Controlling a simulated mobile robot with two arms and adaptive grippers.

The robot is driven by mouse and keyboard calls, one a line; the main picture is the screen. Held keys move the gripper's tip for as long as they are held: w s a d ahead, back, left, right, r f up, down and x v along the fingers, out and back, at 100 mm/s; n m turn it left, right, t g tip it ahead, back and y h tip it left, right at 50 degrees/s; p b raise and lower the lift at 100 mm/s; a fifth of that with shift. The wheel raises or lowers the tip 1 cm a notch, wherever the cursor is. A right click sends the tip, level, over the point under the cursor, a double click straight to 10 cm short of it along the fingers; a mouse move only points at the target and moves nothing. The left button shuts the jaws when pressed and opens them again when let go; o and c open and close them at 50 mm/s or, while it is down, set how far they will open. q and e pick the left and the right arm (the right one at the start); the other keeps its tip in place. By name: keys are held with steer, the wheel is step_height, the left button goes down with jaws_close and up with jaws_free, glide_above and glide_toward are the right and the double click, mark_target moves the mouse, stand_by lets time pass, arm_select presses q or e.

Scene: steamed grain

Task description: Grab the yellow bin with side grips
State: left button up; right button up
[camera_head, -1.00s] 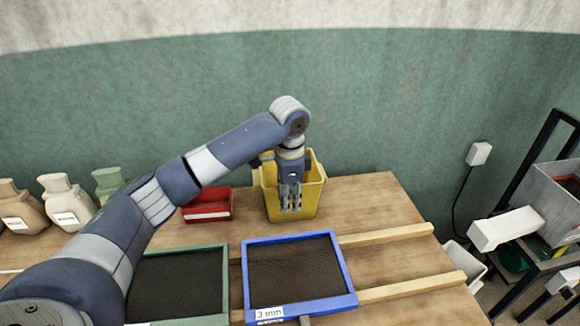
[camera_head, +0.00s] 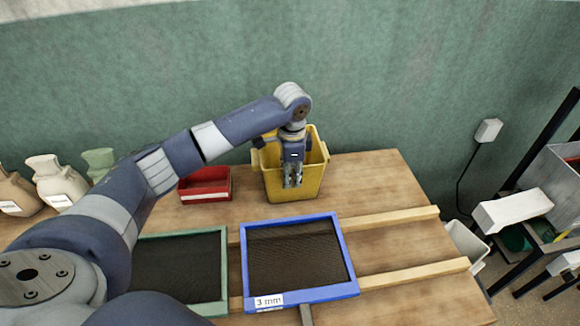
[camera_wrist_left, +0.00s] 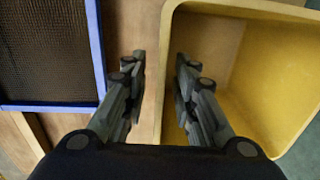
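The yellow bin (camera_head: 313,183) stands upright at the back of the wooden table in the head view. My left gripper (camera_head: 292,181) points down at its near side. In the left wrist view, the gripper (camera_wrist_left: 161,62) is open, with one finger outside the yellow bin (camera_wrist_left: 262,105) and the other over its inside. The bin's wall edge runs between the two fingers, with a gap visible. The part of the bin behind the gripper is hidden in the head view. My right gripper is not in view.
A red bin (camera_head: 206,190) stands left of the yellow one. A blue-framed sieve (camera_head: 350,281) and a green-framed sieve (camera_head: 224,262) lie in front, near wooden rails (camera_head: 392,218). Sacks (camera_head: 58,184) stand at left. The table is clear right of the yellow bin.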

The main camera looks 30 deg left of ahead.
mark_target(292, 190)
arm_select(q)
steer(key=shift+w+f+p, duration=0.15)
steer(key=shift+f+p, duration=0.1)
steer(key=shift+f, duration=0.95)
steer(key=shift+w+f+p, duration=0.15)
steer(key=shift+f+p, duration=0.1)
steer(key=shift+f, duration=0.9)
steer(key=shift+r, duration=0.1)
jaws_close()
